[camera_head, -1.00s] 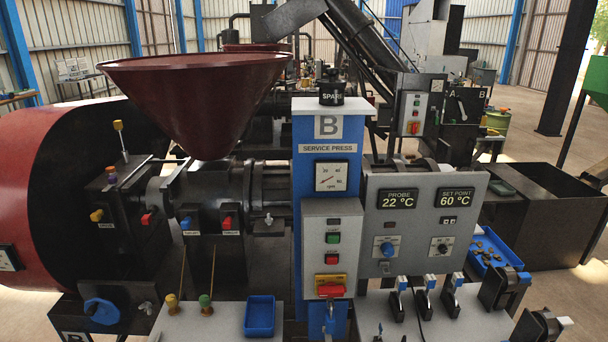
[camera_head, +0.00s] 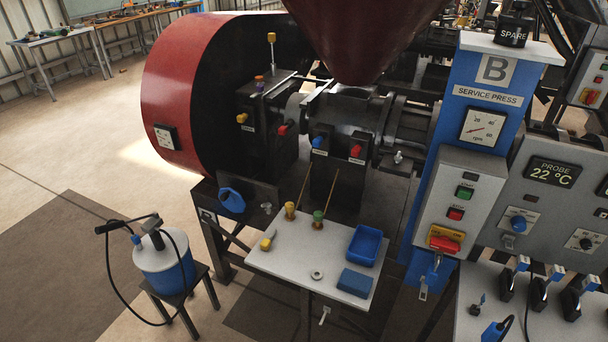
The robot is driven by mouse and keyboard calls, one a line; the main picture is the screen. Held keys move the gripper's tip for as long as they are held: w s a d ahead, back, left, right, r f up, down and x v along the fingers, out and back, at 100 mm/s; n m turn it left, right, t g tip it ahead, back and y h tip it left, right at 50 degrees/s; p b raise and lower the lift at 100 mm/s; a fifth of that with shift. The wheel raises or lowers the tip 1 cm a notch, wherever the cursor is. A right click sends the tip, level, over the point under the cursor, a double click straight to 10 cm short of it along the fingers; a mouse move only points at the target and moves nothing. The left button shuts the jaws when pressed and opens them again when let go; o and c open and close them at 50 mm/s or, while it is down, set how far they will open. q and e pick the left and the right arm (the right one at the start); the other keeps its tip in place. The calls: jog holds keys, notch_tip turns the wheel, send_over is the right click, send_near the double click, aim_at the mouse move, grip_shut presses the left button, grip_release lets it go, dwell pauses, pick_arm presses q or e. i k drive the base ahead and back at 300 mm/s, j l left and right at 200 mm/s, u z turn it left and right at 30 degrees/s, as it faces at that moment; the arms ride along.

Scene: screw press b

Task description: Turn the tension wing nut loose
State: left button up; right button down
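Neither of my grippers shows in the head view. Several small silver winged fittings are in view, and I cannot read which one is the tension wing nut. One silver fitting (camera_head: 267,208) sits on the dark plate just right of a blue handle (camera_head: 231,200), below the red drum guard (camera_head: 190,90). Another silver fitting (camera_head: 398,157) is on the press body, right of the red and blue knobs. A third silver fitting (camera_head: 323,315) hangs under the front edge of the white side table (camera_head: 290,262).
The white table carries a blue tray (camera_head: 365,246), a blue block (camera_head: 354,283), a metal ring (camera_head: 317,274) and oil-can-like pots. A blue-white canister (camera_head: 165,268) with a hose stands on a stool at left.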

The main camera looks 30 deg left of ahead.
aim_at(264, 205)
jog(key=j, duration=0.55)
jog(key=k+j+u, duration=0.1)
jog(key=j, duration=0.45)
jog(key=j+u, duration=0.25)
jog(key=j, duration=0.85)
jog(key=i+j+u, duration=0.1)
jog(key=i+j, duration=0.2)
jog(key=j, duration=0.25)
jog(key=i+j+u, duration=0.1)
jog(key=i+j, duration=0.2)
jog(key=j, duration=0.2)
jog(key=i+j+u, duration=0.1)
jog(key=i+j, duration=0.25)
jog(key=j, duration=0.15)
